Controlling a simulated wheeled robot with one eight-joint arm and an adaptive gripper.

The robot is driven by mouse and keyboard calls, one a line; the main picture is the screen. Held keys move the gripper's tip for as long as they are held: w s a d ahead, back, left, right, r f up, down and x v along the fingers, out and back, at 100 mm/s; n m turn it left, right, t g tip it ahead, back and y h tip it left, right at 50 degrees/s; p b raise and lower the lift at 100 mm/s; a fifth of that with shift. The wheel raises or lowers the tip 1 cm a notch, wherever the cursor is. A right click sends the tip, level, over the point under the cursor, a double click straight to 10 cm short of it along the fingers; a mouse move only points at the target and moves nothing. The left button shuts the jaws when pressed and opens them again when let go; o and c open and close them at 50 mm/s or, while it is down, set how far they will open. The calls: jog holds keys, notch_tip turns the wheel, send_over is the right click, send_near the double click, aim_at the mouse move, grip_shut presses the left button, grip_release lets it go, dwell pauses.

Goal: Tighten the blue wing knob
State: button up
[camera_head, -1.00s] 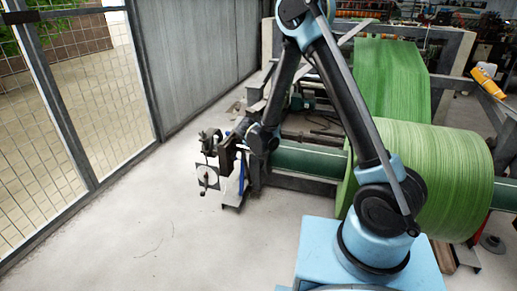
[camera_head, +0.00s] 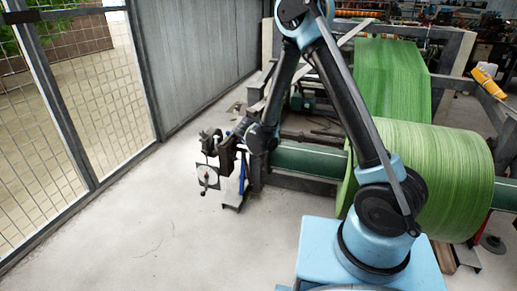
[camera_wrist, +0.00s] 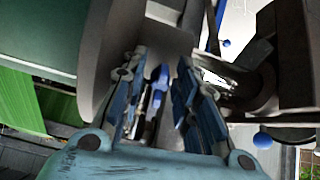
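The blue wing knob (camera_wrist: 163,76) shows in the wrist view as a narrow blue shape between the fingers of my gripper (camera_wrist: 160,82). The fingers stand apart on either side of it, with gaps visible, so the gripper looks open around the knob. I cannot tell whether either finger touches it. In the head view my gripper (camera_head: 240,128) is at the left end of the green roller, and the knob cannot be made out there.
A dark green roller (camera_head: 310,160) carries a large green fabric roll (camera_head: 450,180) at right. Blue ball ends (camera_wrist: 262,140) show close by in the wrist view. Open floor lies at left, beside a mesh fence (camera_head: 100,90).

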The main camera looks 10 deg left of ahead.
dwell(0.3)
jog(key=v, duration=1.1)
jog(key=shift+s+r, duration=0.25)
jog(key=shift+r, duration=0.1)
jog(key=shift+a, duration=0.1)
jog(key=s+d+r+g+h, duration=0.1)
jog(key=d+r, duration=0.3)
jog(key=d, duration=0.6)
jog(key=d+r+g, duration=0.2)
jog(key=d+r, duration=0.1)
jog(key=d, duration=0.7)
jog(key=s+d+r+g+h, duration=0.1)
jog(key=d+r, duration=0.3)
jog(key=d, duration=0.6)
jog(key=s+d+f+g+y, duration=0.1)
jog(key=s+d+f, duration=0.1)
jog(key=s+d, duration=0.5)
jog(key=s+d+f+g+y, duration=0.1)
jog(key=s+d, duration=0.7)
jog(key=s, duration=0.6)
jog(key=shift+d+f, duration=0.25)
jog(key=shift+f, duration=0.1)
